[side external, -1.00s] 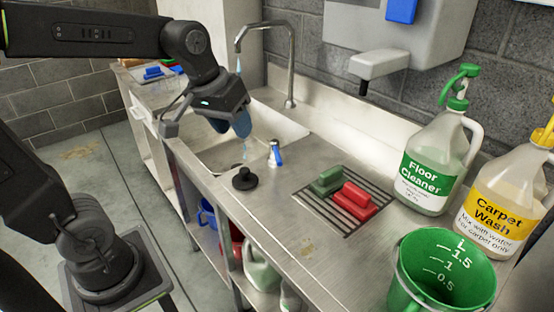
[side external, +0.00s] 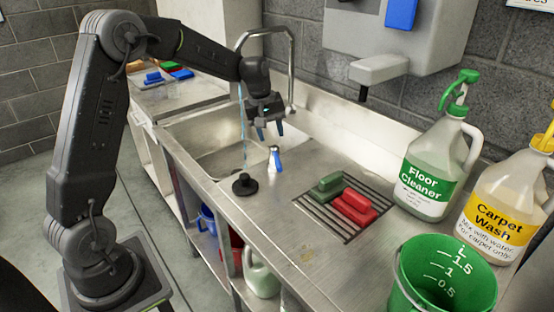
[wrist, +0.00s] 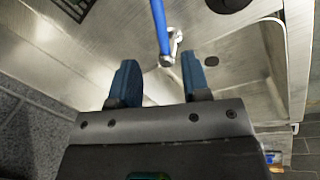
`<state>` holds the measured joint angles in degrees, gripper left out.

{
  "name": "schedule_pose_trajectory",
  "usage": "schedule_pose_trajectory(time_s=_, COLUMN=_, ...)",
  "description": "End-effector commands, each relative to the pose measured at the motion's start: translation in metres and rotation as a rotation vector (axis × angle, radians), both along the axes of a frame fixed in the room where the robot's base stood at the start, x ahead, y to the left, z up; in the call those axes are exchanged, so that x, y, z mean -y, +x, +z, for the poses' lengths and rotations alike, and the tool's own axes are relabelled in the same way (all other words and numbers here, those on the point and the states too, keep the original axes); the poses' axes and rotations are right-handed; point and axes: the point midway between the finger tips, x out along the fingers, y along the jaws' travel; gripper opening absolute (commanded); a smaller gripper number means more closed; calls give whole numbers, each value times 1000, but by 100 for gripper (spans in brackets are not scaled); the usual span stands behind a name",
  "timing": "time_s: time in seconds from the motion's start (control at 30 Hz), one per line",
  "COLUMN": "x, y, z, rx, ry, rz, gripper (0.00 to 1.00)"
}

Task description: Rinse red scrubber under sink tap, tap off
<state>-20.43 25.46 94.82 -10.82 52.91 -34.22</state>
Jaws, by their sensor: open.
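The red scrubber (side external: 355,205) lies on the slotted drain grate (side external: 321,219) in the counter, beside a green scrubber (side external: 327,187). The tap (side external: 291,75) arches over the steel sink (side external: 190,128), and a thin water stream (side external: 243,135) runs down from it. The tap lever (side external: 275,160) has a blue handle and stands at the sink's near right edge. My gripper (side external: 270,131) is open and empty, pointing down above and behind the lever. In the wrist view, the blue handle (wrist: 158,22) lies beyond the gap between my fingertips (wrist: 161,78), apart from them.
A black round knob (side external: 244,184) sits on the counter beside the lever. A soap dispenser (side external: 400,40) hangs on the wall. Floor cleaner (side external: 432,165), carpet wash (side external: 505,210) and a green bucket (side external: 445,275) stand at the right. Counter in front of the grate is clear.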

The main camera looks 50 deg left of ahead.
Motion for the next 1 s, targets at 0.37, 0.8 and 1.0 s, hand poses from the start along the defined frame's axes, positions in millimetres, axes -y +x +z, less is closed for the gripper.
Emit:
schedule_pose_trajectory(time_s=0.37, x=8, y=11, z=-73, rx=-4, ry=-1, rz=-2, gripper=43)
schedule_pose_trajectory(time_s=0.8, x=10, y=16, z=-95, rx=-1, ry=1, rz=-3, gripper=43)
schedule_pose_trajectory(time_s=1.0, x=10, y=16, z=-94, rx=-1, ry=1, rz=-3, gripper=35)
